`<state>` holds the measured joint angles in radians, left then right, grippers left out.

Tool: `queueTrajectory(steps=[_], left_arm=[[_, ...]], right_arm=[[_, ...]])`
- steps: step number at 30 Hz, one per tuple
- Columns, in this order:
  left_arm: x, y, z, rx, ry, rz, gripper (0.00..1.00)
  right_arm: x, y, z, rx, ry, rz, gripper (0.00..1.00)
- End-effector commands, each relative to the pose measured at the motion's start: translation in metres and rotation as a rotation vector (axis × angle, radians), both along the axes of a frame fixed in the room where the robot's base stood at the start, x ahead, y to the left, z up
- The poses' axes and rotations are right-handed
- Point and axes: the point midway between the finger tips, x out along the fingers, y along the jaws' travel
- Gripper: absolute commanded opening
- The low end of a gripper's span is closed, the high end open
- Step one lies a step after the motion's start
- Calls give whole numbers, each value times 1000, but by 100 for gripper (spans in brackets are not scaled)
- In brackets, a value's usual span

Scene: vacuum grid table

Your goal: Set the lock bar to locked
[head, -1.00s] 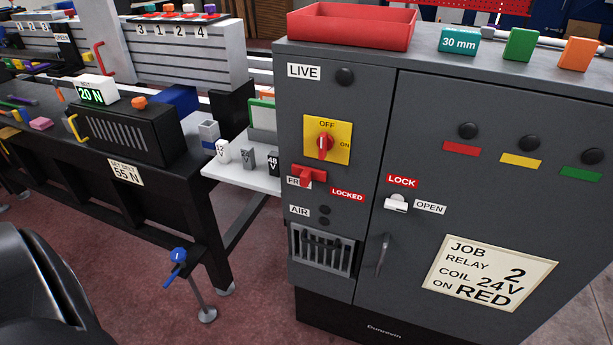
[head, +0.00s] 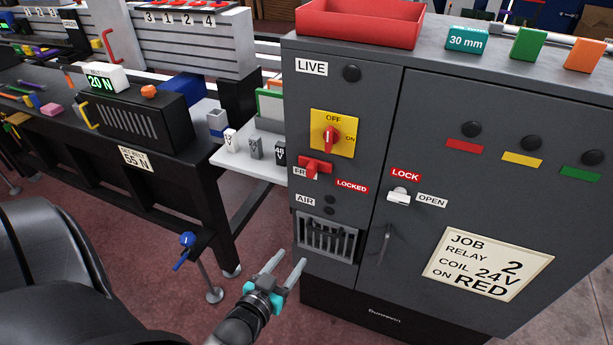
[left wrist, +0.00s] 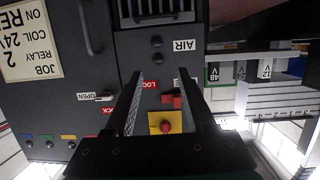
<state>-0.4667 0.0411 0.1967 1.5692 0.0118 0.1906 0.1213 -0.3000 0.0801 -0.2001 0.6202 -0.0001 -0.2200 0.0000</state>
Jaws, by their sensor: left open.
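The lock bar (head: 314,167) is a small red handle on the left door of the grey cabinet (head: 345,90). It sits over the end of the "FREE" label, with the red "LOCKED" label (head: 352,187) to its lower right. In the left wrist view, which is upside down, the bar (left wrist: 172,100) shows between my fingers, beside the right one. My left gripper (head: 292,257) is open and empty, below and in front of the bar, clear of the cabinet in the head view. My right gripper is not in view.
A yellow plate with a red rotary switch (head: 331,137) is above the bar. A vent grille (head: 327,240) is below it. A white latch (head: 398,197) is on the right door. A white shelf (head: 262,165) with small blocks adjoins the cabinet's left side.

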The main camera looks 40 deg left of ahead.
Motion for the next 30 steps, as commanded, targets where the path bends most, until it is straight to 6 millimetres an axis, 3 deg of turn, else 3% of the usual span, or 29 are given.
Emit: queueTrajectory(steps=[1, 3, 6, 8, 14, 30], left_arm=[[5, 9, 31, 14, -70, 14, 55], [9, 18, 63, 31, -147, 27, 55], [11, 26, 94, 49, -220, 38, 55], [12, 29, 104, 56, -244, 40, 55], [24, 33, 110, 60, -260, 41, 55], [112, 53, 108, 60, -257, 41, 55]], right_arm=[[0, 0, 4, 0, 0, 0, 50], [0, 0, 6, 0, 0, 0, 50], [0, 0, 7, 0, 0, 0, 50], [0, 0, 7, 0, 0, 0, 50], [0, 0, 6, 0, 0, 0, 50], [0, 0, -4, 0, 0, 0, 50]])
